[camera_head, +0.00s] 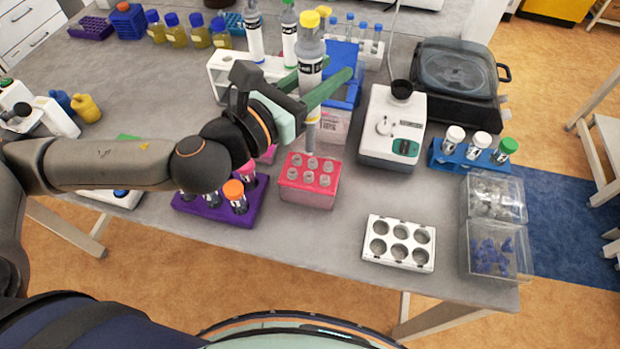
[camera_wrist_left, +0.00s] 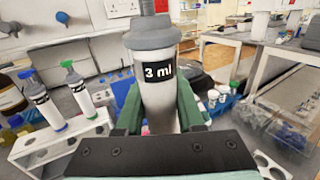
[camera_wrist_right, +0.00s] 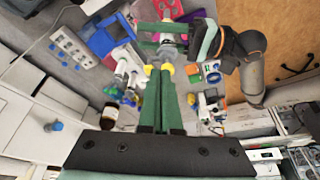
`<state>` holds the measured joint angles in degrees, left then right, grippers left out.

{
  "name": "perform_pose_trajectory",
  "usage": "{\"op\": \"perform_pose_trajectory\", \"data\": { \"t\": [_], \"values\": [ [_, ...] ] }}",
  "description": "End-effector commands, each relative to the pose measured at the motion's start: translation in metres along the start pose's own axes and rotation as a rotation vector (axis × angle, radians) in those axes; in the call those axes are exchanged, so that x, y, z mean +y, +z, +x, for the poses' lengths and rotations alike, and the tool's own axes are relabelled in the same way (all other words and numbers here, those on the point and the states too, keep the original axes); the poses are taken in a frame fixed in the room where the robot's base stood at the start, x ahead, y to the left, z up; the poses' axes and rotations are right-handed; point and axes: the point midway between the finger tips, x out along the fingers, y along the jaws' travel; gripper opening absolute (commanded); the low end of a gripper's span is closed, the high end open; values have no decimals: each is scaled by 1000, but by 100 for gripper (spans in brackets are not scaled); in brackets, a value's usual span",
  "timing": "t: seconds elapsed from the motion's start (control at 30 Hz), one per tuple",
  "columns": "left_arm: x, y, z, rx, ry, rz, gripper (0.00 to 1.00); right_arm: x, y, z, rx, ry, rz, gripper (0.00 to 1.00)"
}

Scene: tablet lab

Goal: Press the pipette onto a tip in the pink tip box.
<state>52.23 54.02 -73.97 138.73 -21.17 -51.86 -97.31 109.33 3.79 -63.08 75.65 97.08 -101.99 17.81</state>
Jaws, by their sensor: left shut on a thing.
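The pipette (camera_head: 310,62) is grey-white with a yellow top. My left gripper (camera_head: 318,90) is shut on its body. In the left wrist view the pipette (camera_wrist_left: 158,95) stands upright between the green fingers and bears a "3 ml" label. Its thin lower end hangs over the back part of the pink tip box (camera_head: 307,191), which holds several grey tips in rows. I cannot tell whether the nozzle touches a tip. My right gripper (camera_wrist_right: 157,75) shows only in its own wrist view, with its green fingers together and nothing visible between them.
A white holed rack (camera_head: 398,243) lies at front right. A white device (camera_head: 393,128) stands right of the pipette. A white stand (camera_head: 222,75) with other pipettes is behind my left gripper.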

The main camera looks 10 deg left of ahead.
Motion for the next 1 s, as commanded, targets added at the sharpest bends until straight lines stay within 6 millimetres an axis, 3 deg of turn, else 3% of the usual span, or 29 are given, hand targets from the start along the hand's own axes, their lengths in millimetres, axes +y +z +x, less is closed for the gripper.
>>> {"op": "perform_pose_trajectory", "data": {
  "t": [0.6, 1.0],
  "values": [
    [0, 0, 0, -1, 0, 0, 0, 84, 162, -59, 1, 2, 8, 0],
    [0, 0, 0, -1, 0, 0, 0, 130, 252, -92, 1, 3, 9, 0]
  ]
}}
